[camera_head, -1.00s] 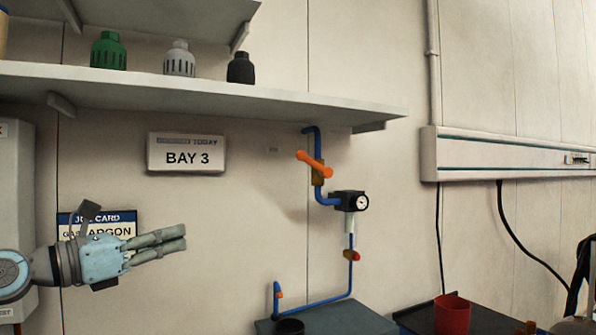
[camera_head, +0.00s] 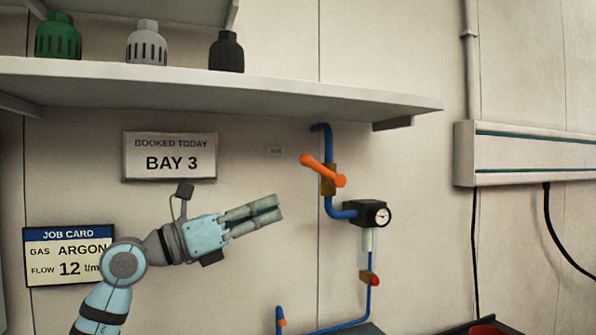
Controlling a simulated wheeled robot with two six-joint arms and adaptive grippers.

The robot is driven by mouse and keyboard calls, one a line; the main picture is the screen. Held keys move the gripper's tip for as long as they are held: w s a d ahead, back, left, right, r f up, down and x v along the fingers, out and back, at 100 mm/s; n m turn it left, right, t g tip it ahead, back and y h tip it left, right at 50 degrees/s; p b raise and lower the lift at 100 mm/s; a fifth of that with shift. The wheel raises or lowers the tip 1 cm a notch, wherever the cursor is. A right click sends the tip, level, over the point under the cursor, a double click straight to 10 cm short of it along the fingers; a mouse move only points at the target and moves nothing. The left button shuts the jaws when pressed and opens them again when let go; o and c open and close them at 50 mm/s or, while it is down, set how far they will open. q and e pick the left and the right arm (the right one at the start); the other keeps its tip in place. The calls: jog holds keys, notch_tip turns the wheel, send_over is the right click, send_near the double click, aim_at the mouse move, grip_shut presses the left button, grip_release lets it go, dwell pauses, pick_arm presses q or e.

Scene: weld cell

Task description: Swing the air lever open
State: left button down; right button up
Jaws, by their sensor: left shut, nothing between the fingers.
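The air lever (camera_head: 323,171) is an orange handle on a brass valve body (camera_head: 328,181) in the blue pipe on the wall. It slants down to the right, across the pipe. My left gripper (camera_head: 279,207) is shut and empty, its fingers pointing right and slightly up. In the picture it is left of and below the lever, apart from it. My right gripper is not in view.
A black regulator with a gauge (camera_head: 376,214) sits right of and below the lever, with a small red-ended valve (camera_head: 370,279) under it. A shelf (camera_head: 200,90) holding several caps runs above. A BAY 3 sign (camera_head: 170,157) and job card (camera_head: 69,256) hang left.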

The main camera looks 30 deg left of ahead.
pick_arm(q)
jog(key=p, duration=0.1)
send_near(325, 176)
notch_tip(325, 176, down, 2)
jog(key=w+d, duration=0.1)
jog(key=w, duration=0.1)
jog(key=w+r, duration=0.1)
jog(key=w+d+r+p, duration=0.1)
jog(key=r, duration=0.1)
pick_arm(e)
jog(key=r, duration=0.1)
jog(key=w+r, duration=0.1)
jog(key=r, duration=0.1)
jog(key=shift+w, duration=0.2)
pick_arm(q)
jog(key=shift+w+a, duration=0.1)
jog(key=shift+p, duration=0.3)
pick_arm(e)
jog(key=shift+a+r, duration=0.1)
